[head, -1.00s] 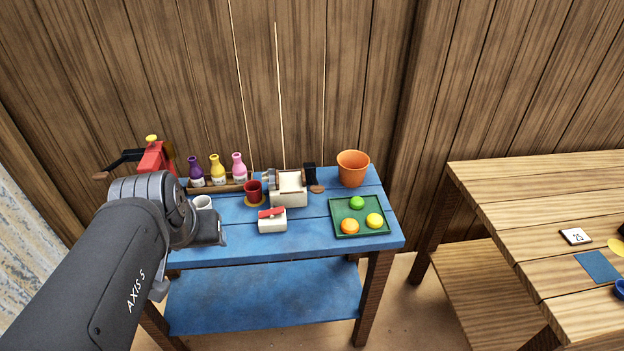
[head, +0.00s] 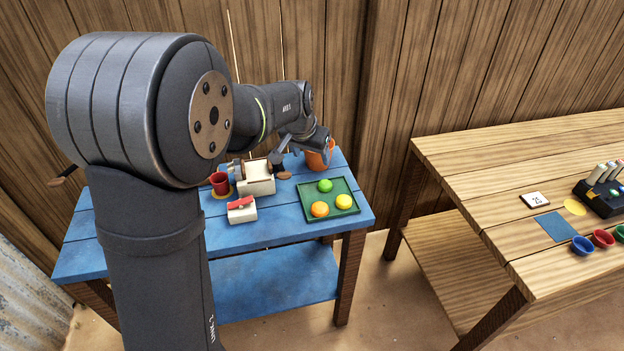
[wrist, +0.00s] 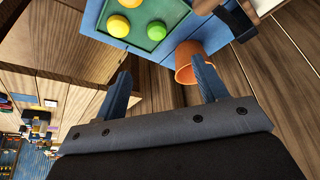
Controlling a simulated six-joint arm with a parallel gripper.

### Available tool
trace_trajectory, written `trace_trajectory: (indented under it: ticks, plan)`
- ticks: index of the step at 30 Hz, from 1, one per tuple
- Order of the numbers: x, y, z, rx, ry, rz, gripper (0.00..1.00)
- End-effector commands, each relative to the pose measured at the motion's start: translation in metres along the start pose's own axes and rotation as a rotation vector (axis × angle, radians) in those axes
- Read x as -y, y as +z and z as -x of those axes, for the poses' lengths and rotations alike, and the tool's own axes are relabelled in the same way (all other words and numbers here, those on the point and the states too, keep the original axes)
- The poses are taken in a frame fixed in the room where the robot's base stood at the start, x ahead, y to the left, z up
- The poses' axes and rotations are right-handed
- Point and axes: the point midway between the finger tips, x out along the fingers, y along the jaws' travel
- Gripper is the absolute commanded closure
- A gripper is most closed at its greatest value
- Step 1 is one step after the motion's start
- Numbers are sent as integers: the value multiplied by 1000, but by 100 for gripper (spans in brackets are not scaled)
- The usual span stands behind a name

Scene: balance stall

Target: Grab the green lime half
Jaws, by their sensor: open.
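The green lime half (head: 325,185) lies at the back of a green tray (head: 308,211) on the blue table. A yellow half (head: 344,201) and an orange half (head: 320,209) lie in the same tray. In the wrist view the lime half (wrist: 157,31) shows at the top, beyond my fingers. My gripper (wrist: 162,72) is open, with nothing between its two fingers, and is apart from the lime half. In the head view the end of my arm is near the orange pot, behind the tray; its fingers are hard to make out there.
The orange pot (head: 318,160) stands behind the tray, partly hidden by my arm; it also shows in the wrist view (wrist: 187,62). A cream device (head: 256,180), a red cup (head: 220,183) and a small red-topped box (head: 241,210) stand left of the tray. A wooden table (head: 500,160) is at right.

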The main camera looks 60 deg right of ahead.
Motion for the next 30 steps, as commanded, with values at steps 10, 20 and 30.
trace_trajectory:
  ticks: [10,20,30]
  plan:
    - [-8,-5,-51,5,8,-16,34]
    - [-8,-6,-113,3,7,-16,34]
    - [-9,-6,-140,3,7,-16,34]
